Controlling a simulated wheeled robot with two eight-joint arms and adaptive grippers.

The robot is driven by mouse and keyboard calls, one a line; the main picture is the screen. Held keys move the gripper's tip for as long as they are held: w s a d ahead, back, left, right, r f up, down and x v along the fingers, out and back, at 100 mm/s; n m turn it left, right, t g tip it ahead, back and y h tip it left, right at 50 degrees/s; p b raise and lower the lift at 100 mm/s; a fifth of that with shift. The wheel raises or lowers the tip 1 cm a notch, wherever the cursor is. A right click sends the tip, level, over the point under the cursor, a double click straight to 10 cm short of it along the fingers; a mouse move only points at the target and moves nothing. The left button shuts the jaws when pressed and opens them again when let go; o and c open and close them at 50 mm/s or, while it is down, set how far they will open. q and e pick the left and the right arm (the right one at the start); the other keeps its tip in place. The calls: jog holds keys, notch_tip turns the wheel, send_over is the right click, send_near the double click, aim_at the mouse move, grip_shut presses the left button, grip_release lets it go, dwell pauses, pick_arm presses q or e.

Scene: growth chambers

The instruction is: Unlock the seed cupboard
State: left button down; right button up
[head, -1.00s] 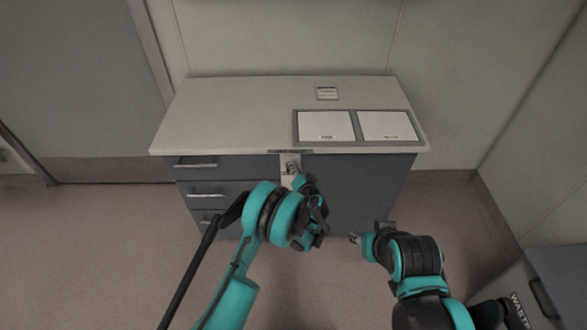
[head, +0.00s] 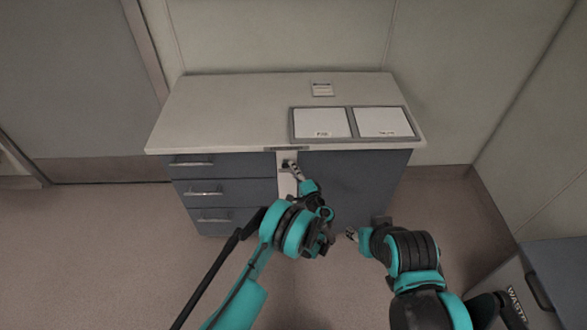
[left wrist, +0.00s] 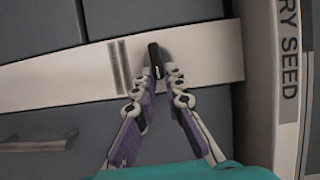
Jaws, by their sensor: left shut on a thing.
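The seed cupboard is a grey-blue unit, with a plain door (head: 350,175) right of a pale vertical strip (head: 287,186). My left gripper (head: 291,166) reaches the top of this strip. In the left wrist view, my left gripper (left wrist: 156,78) has its fingertips closed together on a small black key-like piece (left wrist: 154,54) in front of the pale strip (left wrist: 205,55). Its far end and any keyhole are hidden, so I cannot tell how deep it sits. My right gripper (head: 352,234) hangs low in front of the door, apart from it; its fingers are too small to judge.
Several drawers with bar handles (head: 204,193) are left of the strip. The pale worktop (head: 225,115) overhangs the front and carries a framed pair of white panels (head: 322,123) and a small label plate (head: 321,89). A waste bin (head: 535,285) stands at lower right.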

pick_arm(q)
jog(key=shift+m+y, duration=0.3)
dwell(0.4)
jog(key=c, duration=1.6)
grip_release()
jog(key=shift+w+a, duration=0.1)
jog(key=v, duration=0.7)
jog(key=shift+s, duration=0.3)
jog(key=shift+f, duration=0.1)
